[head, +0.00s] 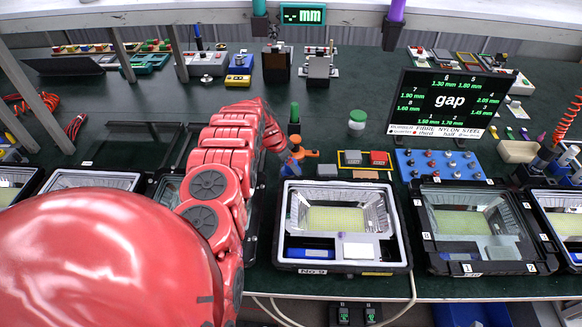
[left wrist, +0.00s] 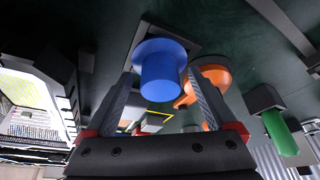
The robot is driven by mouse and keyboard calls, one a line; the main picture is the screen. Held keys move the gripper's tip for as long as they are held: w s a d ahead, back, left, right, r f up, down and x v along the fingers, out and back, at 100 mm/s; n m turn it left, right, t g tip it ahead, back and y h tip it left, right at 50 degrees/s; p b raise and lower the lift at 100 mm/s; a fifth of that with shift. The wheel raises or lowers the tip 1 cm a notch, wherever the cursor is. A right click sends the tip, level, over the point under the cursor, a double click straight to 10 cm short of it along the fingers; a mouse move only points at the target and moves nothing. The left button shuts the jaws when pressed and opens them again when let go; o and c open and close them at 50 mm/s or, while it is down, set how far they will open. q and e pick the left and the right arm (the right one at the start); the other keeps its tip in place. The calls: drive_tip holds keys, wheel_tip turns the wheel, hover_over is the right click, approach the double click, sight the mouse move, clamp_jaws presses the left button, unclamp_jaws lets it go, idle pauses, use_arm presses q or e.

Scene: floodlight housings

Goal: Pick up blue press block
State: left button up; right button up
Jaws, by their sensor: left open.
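The blue press block (left wrist: 160,75) shows in the left wrist view as a blue cylinder with a wider round flange, over a dark square base. In the head view, a small patch of its blue (head: 291,167) shows beside the end of my red left arm. My left gripper (left wrist: 160,98) is open, with one grey finger on each side of the block. I cannot tell whether the fingers touch it. In the head view the fingers are small and partly hidden by the arm. My right gripper is not in view.
An orange part (left wrist: 212,76) lies close behind the block, and a green-handled item (left wrist: 278,132) stands nearby. The floodlight housing marked NO.9 (head: 343,268) is just in front. A gap display (head: 450,102) and a blue button panel (head: 440,165) stand to the right.

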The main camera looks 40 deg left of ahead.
use_arm(q)
drive_tip(key=shift+c, duration=0.2)
clamp_jaws()
idle(0.3)
drive_tip(key=shift+r, duration=0.1)
drive_tip(key=shift+w+r, duration=0.1)
drive_tip(key=shift+r, duration=0.45)
wheel_tip(320, 180, up, 6)
drive_tip(key=shift+f+b, duration=0.15)
drive_tip(key=shift+b, duration=0.95)
drive_tip(key=shift+r+p, duration=0.55)
drive_tip(key=shift+r, duration=0.35)
drive_tip(key=shift+r+p, duration=0.5)
drive_tip(key=shift+r, duration=0.15)
